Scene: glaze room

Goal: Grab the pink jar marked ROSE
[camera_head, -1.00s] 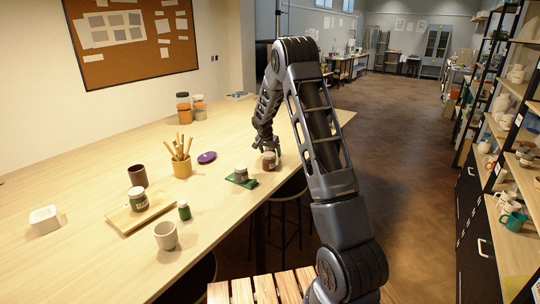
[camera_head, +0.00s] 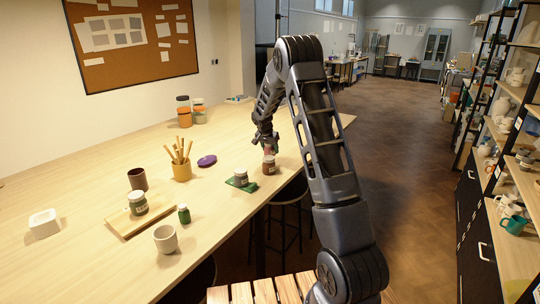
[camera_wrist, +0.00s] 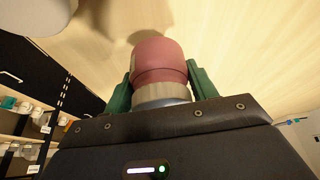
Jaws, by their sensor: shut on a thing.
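A dusty-pink jar (camera_wrist: 160,58) with a grey metallic band near my gripper sits between the two green fingers in the wrist view. A pale label edge shows at its left side, but no marking is readable. My gripper (camera_head: 267,143) points down over the table's right edge, and it is shut on this jar. In the head view a small pink patch (camera_head: 268,150) of the jar shows just under the fingers. A brown-red jar (camera_head: 269,167) with a pale top stands directly below it in the picture; whether the two touch cannot be told.
Left of the brown-red jar, a grey-lidded jar (camera_head: 241,174) stands on a green mat (camera_head: 233,183). Stools are below the edge.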

